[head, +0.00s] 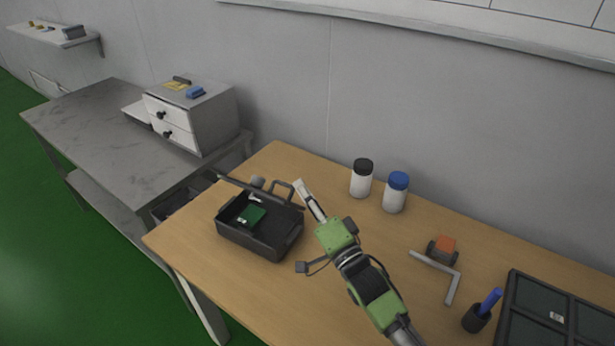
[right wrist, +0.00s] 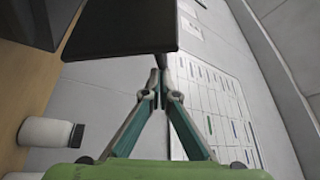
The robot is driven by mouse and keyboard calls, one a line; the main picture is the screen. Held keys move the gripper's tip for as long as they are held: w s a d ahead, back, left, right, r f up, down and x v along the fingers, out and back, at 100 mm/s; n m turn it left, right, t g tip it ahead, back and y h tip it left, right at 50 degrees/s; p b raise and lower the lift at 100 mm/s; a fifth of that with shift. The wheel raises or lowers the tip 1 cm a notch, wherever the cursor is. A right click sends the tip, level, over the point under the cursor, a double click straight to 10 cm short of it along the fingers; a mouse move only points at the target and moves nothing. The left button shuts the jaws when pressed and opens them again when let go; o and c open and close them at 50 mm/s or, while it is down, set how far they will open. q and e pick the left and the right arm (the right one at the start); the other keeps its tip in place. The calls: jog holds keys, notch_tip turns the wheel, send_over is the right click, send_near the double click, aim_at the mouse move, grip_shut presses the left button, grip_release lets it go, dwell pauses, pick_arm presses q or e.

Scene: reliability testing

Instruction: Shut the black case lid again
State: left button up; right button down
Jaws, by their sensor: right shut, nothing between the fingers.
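The black case (head: 258,241) stands on the wooden table with its lid (head: 250,190) raised at the back, seen nearly edge-on. A handle (head: 281,187) shows near the lid's right part. A green item (head: 250,215) lies inside. My right gripper (head: 299,184) is shut and empty, with its tips just right of the lid's upper edge. In the right wrist view the shut fingertips (right wrist: 158,88) are close to a dark panel (right wrist: 125,28), which looks like the lid. I cannot tell whether they touch. My left gripper is not in view.
A black-capped bottle (head: 361,179) and a blue-capped bottle (head: 396,192) stand behind and right of my right gripper. An orange-topped object (head: 442,247), an angled grey bar (head: 445,274), a dark cup (head: 477,318) and a dark tray (head: 510,300) are farther right. The table in front of the case is clear.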

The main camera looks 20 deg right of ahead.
jog(key=s+a+f+b, duration=0.1)
jog(key=s+a+f, duration=0.4)
jog(key=f, duration=0.2)
jog(key=shift+s+a, duration=0.25)
jog(key=shift+a, duration=0.1)
jog(key=shift+f, duration=0.25)
dwell(0.4)
jog(key=s+d, duration=0.3)
jog(key=s, duration=1.1)
jog(key=shift+s+d+f, duration=0.25)
jog(key=shift+d, duration=0.1)
